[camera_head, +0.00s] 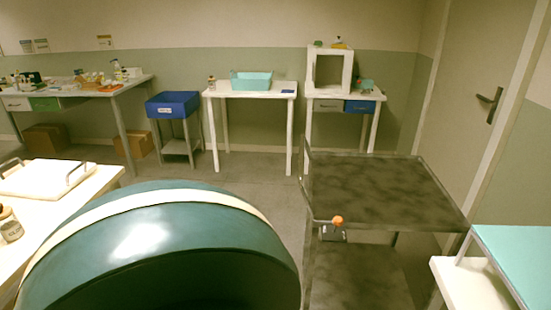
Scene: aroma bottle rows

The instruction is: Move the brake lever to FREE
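The cart (390,190) stands right of the middle, with a dark mottled top and a lower shelf. At its near left corner is an orange ball knob (337,221), which looks like the end of the brake lever. A small grey plate (333,236) sits just below the knob. Any FREE marking is too small to read, and I cannot tell the lever's setting. Neither of my grippers shows in the head view, so nothing is seen touching the lever.
A white table with a turquoise top (515,255) stands close at the cart's near right. A door (490,90) is behind it. Open floor (250,185) lies left of the cart. A white table with a tray (45,178) is at left. The lower middle view is blocked.

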